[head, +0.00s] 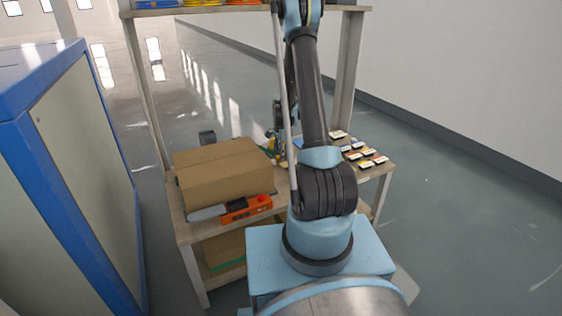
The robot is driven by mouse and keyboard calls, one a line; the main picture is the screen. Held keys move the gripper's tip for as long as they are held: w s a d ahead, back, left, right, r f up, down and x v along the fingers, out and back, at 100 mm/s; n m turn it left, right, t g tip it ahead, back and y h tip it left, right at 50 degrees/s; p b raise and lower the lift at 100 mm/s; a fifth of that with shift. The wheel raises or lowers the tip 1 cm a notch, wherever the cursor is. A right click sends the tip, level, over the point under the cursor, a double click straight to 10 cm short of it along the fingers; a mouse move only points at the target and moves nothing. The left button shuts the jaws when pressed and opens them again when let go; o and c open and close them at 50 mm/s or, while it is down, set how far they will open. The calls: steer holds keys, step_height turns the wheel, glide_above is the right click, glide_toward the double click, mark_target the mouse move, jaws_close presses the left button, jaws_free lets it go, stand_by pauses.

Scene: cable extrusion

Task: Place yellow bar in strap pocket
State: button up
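My arm rises in the middle of the head view and hides part of the workbench (183,225). The dark end of my arm with my gripper (279,137) shows only partly, left of my arm's links, over the back of the bench. Its fingers are too small and hidden to tell if they are open or shut. Small yellow parts (271,134) show close to it; I cannot tell whether one is the yellow bar or whether it is held. I cannot make out the strap pocket.
A closed cardboard box (222,170) stands on the left of the bench, with an orange tool (247,208) in front. Several small labelled blocks (367,163) lie at the right. An upper shelf (200,10) spans above. A blue-edged cabinet (85,170) stands left.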

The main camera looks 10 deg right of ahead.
steer(key=shift+c, duration=0.3)
jaws_close()
steer(key=shift+r, duration=0.1)
